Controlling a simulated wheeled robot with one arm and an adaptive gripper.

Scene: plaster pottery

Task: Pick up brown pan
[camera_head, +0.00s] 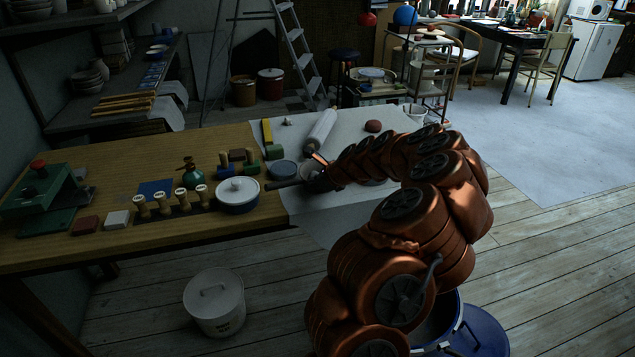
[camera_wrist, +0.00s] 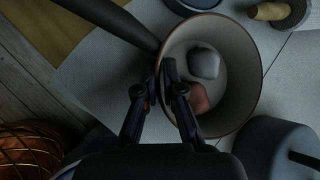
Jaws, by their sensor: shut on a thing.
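In the wrist view the brown pan (camera_wrist: 238,75) shows as a round, deep vessel with a brownish rim and a pale inside. Its dark handle (camera_wrist: 112,18) runs to the upper left. A white lump and a reddish lump show within its rim. My gripper (camera_wrist: 171,75) is shut on the pan's wall at the rim, near the handle. In the head view my gripper (camera_head: 318,182) is over the table's right part, and the dark handle (camera_head: 286,183) points left from it. The pan's body is mostly hidden there. I cannot tell whether it touches the table.
A white-lidded pot (camera_head: 237,198) stands close left of the handle. Wooden stamps (camera_head: 182,202), a green bottle (camera_head: 191,176) and a grey-blue round container (camera_head: 284,170) stand nearby. A rolling pin (camera_head: 321,130) lies behind. A white bucket (camera_head: 214,303) stands on the floor in front.

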